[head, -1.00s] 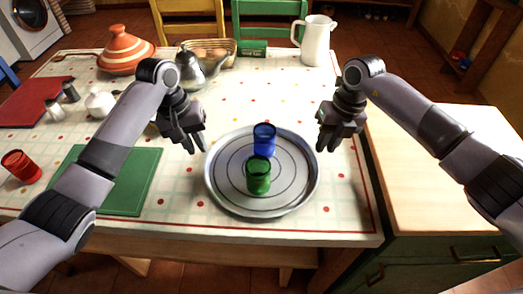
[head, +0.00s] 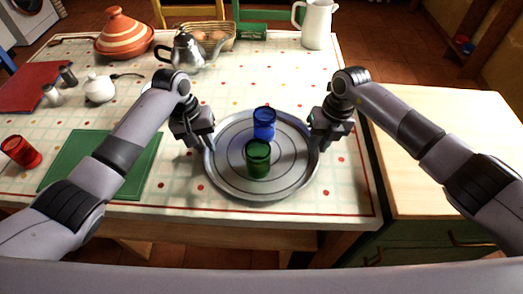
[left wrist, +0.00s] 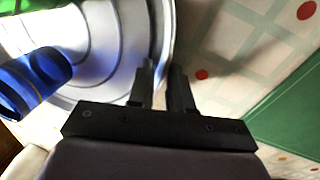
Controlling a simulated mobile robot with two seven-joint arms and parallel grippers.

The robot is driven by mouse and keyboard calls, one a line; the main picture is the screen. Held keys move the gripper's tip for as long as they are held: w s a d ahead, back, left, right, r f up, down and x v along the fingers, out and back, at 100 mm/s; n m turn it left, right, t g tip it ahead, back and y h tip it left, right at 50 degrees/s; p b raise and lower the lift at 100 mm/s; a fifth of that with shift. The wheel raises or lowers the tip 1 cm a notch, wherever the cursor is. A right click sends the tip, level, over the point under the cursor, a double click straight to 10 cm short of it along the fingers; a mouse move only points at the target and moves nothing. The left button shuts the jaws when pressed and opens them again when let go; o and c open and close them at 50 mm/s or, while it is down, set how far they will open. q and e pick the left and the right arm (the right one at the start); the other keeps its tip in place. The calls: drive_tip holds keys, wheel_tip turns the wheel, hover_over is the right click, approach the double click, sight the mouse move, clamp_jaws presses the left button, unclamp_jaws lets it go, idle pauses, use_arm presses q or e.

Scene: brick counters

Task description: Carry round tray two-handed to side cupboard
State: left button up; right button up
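The round metal tray (head: 222,178) lies on the table with a blue cup (head: 264,124) and a green cup (head: 258,160) upright on it. My left gripper (head: 203,147) is at the tray's left rim. In the left wrist view its two fingers (left wrist: 164,88) stand close together on either side of the tray rim (left wrist: 167,30), with the blue cup (left wrist: 32,82) at the left. My right gripper (head: 318,147) is at the tray's right rim; its fingertips are too small and dark to show whether they are closed. The side cupboard (head: 430,130) has a bare pale wooden top, right of the table.
A green board (head: 140,180) lies left of the tray, with a red cup (head: 20,152) further left. A teapot (head: 187,52), tagine (head: 124,35), egg basket (head: 222,38) and white jug (head: 316,24) stand behind. The cupboard top is clear.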

use_arm(q)
drive_tip(key=shift+f, duration=0.25)
use_arm(e)
drive_tip(key=shift+a+f, duration=0.1)
drive_tip(key=shift+f, duration=0.1)
use_arm(q)
clamp_jaws()
use_arm(e)
clamp_jaws()
use_arm(q)
drive_tip(key=shift+d+r, duration=0.1)
use_arm(e)
drive_tip(key=shift+w+r, duration=0.1)
idle(0.7)
